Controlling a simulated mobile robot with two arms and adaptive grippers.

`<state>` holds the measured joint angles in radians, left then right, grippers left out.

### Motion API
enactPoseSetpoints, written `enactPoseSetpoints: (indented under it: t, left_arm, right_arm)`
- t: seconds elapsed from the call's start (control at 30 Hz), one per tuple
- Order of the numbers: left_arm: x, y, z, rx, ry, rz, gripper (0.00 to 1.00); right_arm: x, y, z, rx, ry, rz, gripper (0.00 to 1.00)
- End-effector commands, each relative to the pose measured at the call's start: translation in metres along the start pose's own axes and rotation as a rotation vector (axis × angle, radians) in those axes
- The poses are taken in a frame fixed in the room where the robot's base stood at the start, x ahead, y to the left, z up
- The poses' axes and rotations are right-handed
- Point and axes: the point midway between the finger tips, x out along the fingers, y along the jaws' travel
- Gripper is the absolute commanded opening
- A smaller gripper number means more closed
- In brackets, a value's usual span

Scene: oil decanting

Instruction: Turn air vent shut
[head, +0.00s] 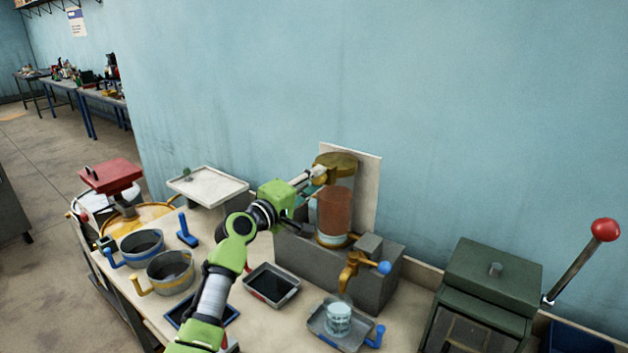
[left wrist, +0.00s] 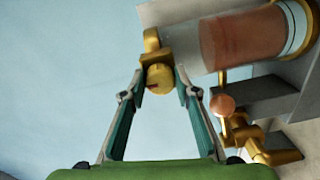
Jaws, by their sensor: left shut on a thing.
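The air vent, a yellow knob (left wrist: 160,77) with a small red mark, sits on a brass stem in the left wrist view. My left gripper (left wrist: 158,88) is shut on this knob, one finger on each side. In the head view my left gripper (head: 314,177) reaches the brass top (head: 337,161) of the decanting vessel, and the knob is mostly hidden there. The vessel (head: 334,210) is a clear cylinder of reddish-brown oil, also in the left wrist view (left wrist: 242,38). My right gripper is not in view.
A brass tap (head: 352,268) with a blue ball stands below the vessel, above a glass (head: 338,317) in a grey tray. Two metal pots (head: 170,273) and a dark tray (head: 272,285) lie to the left. A green machine (head: 490,280) with a red-knobbed lever stands right.

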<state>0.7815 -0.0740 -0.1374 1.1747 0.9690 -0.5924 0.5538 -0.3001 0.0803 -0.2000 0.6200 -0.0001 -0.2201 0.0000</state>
Motion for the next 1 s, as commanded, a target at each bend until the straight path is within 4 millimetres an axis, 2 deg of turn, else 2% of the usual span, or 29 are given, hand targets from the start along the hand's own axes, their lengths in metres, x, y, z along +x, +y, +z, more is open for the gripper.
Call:
enactPoseSetpoints:
  t: [0.4,0.43,0.47,0.5,0.83,1.0]
  left_arm:
    - [0.000,-0.001,0.000,-0.010,-0.001,-0.001,0.07]
    - [0.000,-0.001,0.000,-0.010,-0.001,-0.001,0.36]
    - [0.000,-0.001,0.000,-0.010,-0.001,-0.001,0.44]
    - [0.000,-0.001,0.000,-0.009,-0.001,-0.001,0.45]
    - [-0.001,0.000,0.000,-0.007,0.000,0.000,0.45]
    - [-0.013,-0.001,-0.001,-0.006,0.002,0.001,0.45]
  right_arm:
    - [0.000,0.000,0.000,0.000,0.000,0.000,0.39]
    - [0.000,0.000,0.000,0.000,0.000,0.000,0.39]
    - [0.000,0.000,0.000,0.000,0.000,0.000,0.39]
    - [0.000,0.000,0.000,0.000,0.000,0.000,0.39]
    - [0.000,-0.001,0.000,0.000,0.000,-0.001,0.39]
    - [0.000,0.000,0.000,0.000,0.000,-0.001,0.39]
